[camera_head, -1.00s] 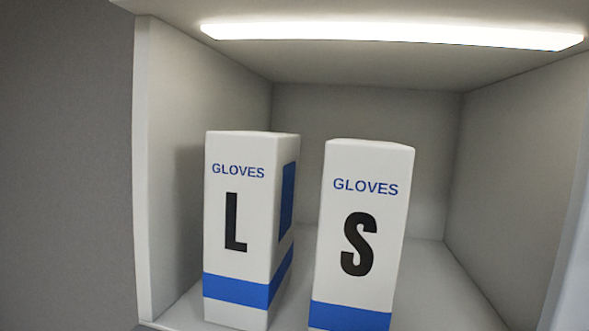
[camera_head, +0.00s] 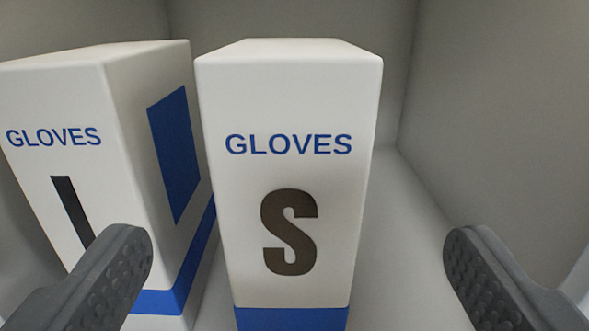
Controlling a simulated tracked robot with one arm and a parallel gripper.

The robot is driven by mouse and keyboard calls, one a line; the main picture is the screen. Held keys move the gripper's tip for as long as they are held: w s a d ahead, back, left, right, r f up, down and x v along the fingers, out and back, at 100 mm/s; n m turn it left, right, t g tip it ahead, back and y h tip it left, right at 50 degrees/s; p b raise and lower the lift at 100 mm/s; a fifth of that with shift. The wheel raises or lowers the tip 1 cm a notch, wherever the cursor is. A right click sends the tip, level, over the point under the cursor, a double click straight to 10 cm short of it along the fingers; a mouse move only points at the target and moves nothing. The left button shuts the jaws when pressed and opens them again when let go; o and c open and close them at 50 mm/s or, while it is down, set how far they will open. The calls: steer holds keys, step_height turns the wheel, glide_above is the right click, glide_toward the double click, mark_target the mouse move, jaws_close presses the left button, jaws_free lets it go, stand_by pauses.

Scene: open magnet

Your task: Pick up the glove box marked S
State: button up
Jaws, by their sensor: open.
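The glove box marked S (camera_head: 290,180) stands upright in the middle of the view, white with blue "GLOVES" lettering, a black S and a blue band low down. Its bottom is cut off by the frame edge. My gripper (camera_head: 297,250) is open, with one dark grey ribbed finger to the left of the box and one to the right. Neither finger appears to touch the S box. The left finger overlaps the other box in the picture, and the gap to the right finger looks wider than the gap to the left one.
A second white glove box (camera_head: 60,100), its letter partly hidden by my left finger, stands close on the left with a narrow gap. The compartment's right wall (camera_head: 500,120) is on the right. Bare shelf floor (camera_head: 395,220) shows between the S box and that wall.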

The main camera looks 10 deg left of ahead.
mark_target(292, 198)
steer(key=p+x, duration=0.2)
steer(key=x, duration=0.3)
steer(key=p+x, duration=0.1)
steer(key=x, duration=0.4)
steer(key=shift+w+a+r+p, duration=0.1)
steer(key=shift+w+a+p, duration=0.2)
steer(key=shift+p, duration=0.1)
steer(key=c, duration=1.7)
